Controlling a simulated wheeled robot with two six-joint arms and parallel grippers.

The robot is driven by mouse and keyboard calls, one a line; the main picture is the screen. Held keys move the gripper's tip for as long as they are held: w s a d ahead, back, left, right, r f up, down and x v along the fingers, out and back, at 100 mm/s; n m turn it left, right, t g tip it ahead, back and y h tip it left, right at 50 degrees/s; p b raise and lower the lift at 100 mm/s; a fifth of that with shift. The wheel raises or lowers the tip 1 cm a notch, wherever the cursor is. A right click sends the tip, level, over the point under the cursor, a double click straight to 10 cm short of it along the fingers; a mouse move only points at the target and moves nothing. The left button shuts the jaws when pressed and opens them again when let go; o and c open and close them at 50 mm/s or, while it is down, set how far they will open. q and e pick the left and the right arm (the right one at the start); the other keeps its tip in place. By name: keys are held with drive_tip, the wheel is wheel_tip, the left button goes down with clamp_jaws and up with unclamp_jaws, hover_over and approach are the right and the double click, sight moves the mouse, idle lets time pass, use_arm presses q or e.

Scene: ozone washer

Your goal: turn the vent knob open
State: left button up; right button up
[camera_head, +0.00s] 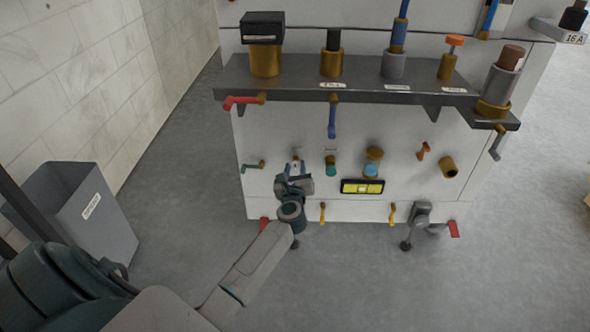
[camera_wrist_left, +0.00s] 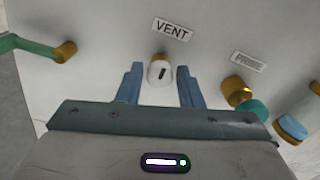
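The vent knob (camera_wrist_left: 160,73) is a small white round knob with a black mark, on a brass base below the VENT label (camera_wrist_left: 172,30). The black mark stands close to upright, slightly tilted. My left gripper (camera_wrist_left: 160,68) is open, with one blue finger on each side of the knob and a visible gap to both. I cannot tell how deep the fingers reach. In the head view my left gripper (camera_head: 295,168) is at the lower left of the machine's white front panel and mostly hides the knob. My right gripper is not in view.
Right of the vent knob is a teal knob on brass (camera_wrist_left: 246,100) under the PRIME label (camera_wrist_left: 248,62). A green lever (camera_head: 252,166) sticks out on the left. A dark shelf (camera_head: 370,88) with fittings overhangs the panel. A grey bin (camera_head: 105,225) stands left.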

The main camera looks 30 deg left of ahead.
use_arm(q)
drive_tip(key=c, duration=0.6)
